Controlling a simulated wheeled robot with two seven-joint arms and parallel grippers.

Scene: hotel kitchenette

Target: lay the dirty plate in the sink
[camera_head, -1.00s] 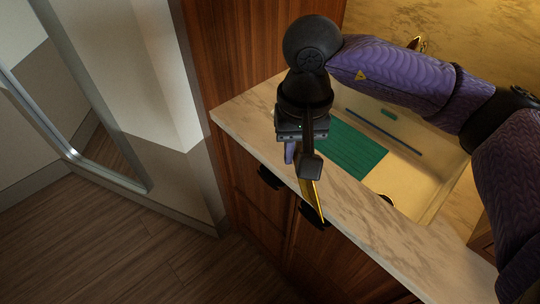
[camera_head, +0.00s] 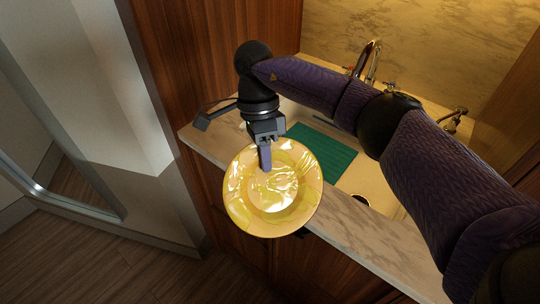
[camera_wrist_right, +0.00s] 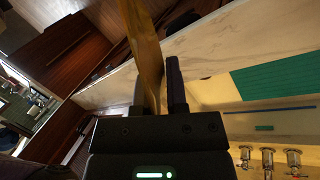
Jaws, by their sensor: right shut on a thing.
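A yellowish, shiny plate (camera_head: 298,208) is held by my right gripper (camera_head: 265,158) in the head view. The gripper is shut on the plate's upper rim. The plate hangs in front of the counter edge, its face turned toward the head camera. In the right wrist view the plate (camera_wrist_right: 147,50) shows edge-on between the fingers (camera_wrist_right: 158,95). The pale sink (camera_head: 372,182) lies behind and to the right of the plate, partly hidden by my right arm. My left gripper is not in view.
A green ridged mat (camera_head: 325,152) lies at the sink's left part. A chrome faucet (camera_head: 370,60) stands at the back. The marble counter edge (camera_head: 365,240) runs between plate and sink. A wooden panel (camera_head: 215,60) rises at the left.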

